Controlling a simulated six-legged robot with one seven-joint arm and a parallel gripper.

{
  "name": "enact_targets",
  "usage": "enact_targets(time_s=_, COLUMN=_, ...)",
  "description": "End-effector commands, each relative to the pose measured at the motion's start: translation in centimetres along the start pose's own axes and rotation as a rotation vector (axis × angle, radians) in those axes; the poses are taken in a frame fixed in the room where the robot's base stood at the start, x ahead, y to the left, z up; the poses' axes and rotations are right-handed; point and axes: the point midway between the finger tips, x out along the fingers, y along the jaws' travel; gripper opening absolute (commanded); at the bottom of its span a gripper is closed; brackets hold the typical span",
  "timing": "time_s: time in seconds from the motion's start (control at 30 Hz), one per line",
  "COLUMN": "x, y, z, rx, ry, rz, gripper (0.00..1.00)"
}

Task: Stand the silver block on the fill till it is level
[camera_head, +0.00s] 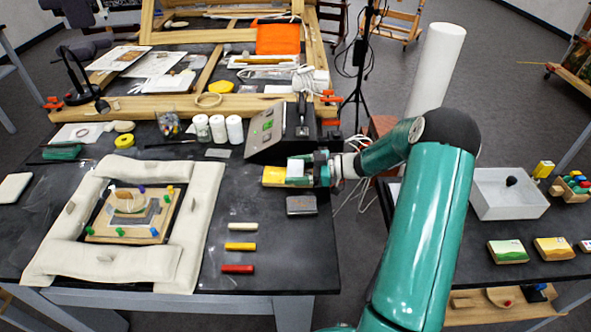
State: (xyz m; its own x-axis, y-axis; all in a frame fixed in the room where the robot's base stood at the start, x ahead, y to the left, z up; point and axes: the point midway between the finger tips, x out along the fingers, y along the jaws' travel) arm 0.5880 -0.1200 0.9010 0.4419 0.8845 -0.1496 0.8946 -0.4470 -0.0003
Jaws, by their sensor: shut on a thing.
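My gripper (303,169) is at the right side of the dark table, reaching in from the right. It is shut on a small pale block, which I take to be the silver block (295,168), at a yellow pad (273,176). Whether the block touches the pad cannot be told. The gilt fragment (128,203) lies at the left on a wooden board (108,238), with coloured pegs around it. A grey patch (140,216) shows on it; which part is the fill is too small to tell. The gripper is well to the right of the fragment.
Pale padded cushions (110,262) ring the board. A dark slab (301,205) lies just in front of my gripper, and a sloped control box (270,133) stands behind it. White, yellow and red sticks (238,268) lie between cushions and gripper. White jars (218,128) stand behind.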

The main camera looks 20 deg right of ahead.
Motion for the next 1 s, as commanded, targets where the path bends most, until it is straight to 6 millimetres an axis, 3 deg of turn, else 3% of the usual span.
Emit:
enact_targets(time_s=0.3, x=0.1, y=0.0, z=0.2, rx=-0.001, ry=0.001, rz=-0.001, gripper=0.39)
enact_targets(time_s=0.33, x=0.1, y=0.0, z=0.2, rx=-0.001, ry=0.0, rz=0.0, gripper=0.75)
enact_targets(time_s=0.43, x=0.0, y=0.0, z=0.2, rx=-0.001, ry=0.0, rz=0.0, gripper=0.93)
enact_targets(time_s=0.77, x=0.0, y=0.0, z=-0.1, rx=-0.002, ry=0.0, rz=0.0, gripper=0.93)
enact_targets(time_s=1.0, x=-3.4, y=0.1, z=-0.1, rx=-0.003, ry=-0.002, rz=0.003, gripper=0.93)
